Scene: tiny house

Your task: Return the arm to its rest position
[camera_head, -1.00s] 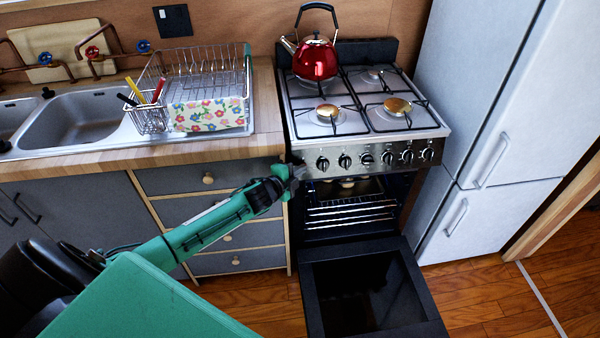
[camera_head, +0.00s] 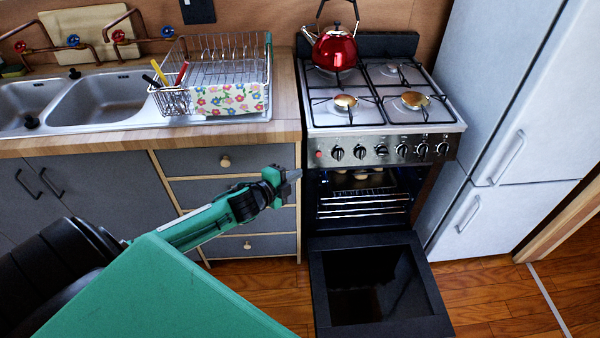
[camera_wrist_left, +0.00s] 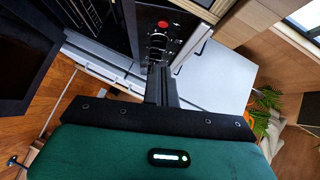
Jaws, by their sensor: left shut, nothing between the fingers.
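My left arm comes in from the left in the head view. Its gripper (camera_head: 290,174) is shut and empty, in front of the drawers and left of the open oven (camera_head: 360,205). In the left wrist view the shut fingers (camera_wrist_left: 160,86) stick out past the dark edge of the green wrist housing. The gripper appears apart from the drawers and the oven. My right gripper is not in view.
The oven door (camera_head: 430,300) is folded down over the floor. A red kettle (camera_head: 334,48) stands on the stove (camera_head: 385,128). The drawers (camera_head: 225,190) are shut. A dish rack (camera_head: 225,65) stands by the sink (camera_head: 100,98). A fridge (camera_head: 500,90) stands at right.

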